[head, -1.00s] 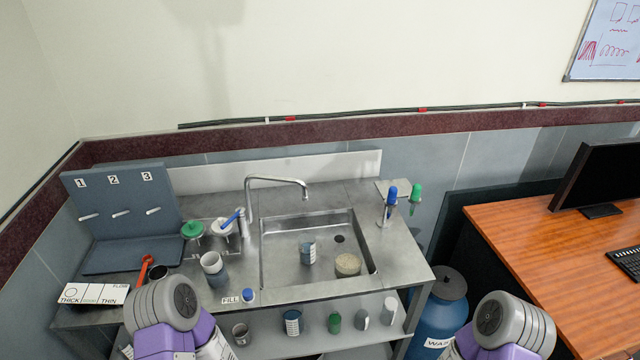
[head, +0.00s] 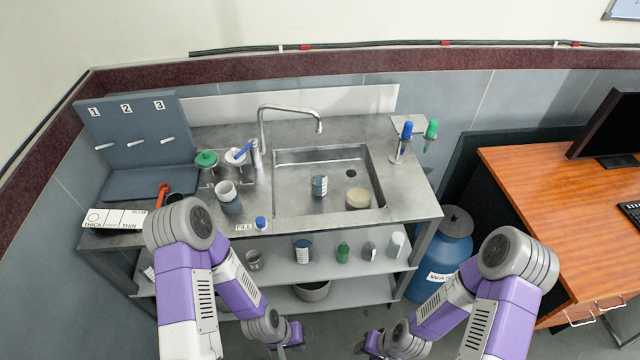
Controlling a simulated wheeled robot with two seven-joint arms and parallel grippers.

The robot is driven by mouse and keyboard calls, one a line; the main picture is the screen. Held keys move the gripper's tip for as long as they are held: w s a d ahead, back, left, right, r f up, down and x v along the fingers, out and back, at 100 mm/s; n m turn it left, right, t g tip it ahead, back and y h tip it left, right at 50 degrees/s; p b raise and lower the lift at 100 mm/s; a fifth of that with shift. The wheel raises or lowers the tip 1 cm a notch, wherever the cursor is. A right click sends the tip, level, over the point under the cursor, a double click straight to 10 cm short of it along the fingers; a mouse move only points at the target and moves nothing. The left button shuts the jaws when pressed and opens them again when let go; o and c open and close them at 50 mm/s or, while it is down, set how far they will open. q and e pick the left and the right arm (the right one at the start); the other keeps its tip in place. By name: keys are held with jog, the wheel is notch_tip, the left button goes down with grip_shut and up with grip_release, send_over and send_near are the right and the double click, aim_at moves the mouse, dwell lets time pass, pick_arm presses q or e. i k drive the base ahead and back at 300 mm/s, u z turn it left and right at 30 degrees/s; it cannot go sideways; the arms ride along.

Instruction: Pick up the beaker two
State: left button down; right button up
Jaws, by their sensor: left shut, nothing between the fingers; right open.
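No beaker shows a readable "two", so I cannot tell which one is beaker two. On the shelf below are a small clear one (head: 254,261) and another striped one (head: 302,250). My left gripper (head: 287,340) is shut and empty, low in front of the bench. My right gripper (head: 366,346) is open and empty, low to its right. Both are small in view and apart from the vessels.
A steel bench (head: 210,150) holds the sink (head: 290,200), a tap (head: 290,108) and a numbered peg board (head: 130,135). Green and grey pieces stand on its shelf (head: 330,262). A blue waste drum (head: 445,250) and a wooden desk (head: 550,190) stand right.

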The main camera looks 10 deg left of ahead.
aim_at(319, 174)
jog(key=z, duration=0.6)
jog(key=i, duration=0.55)
jog(key=u, duration=1.3)
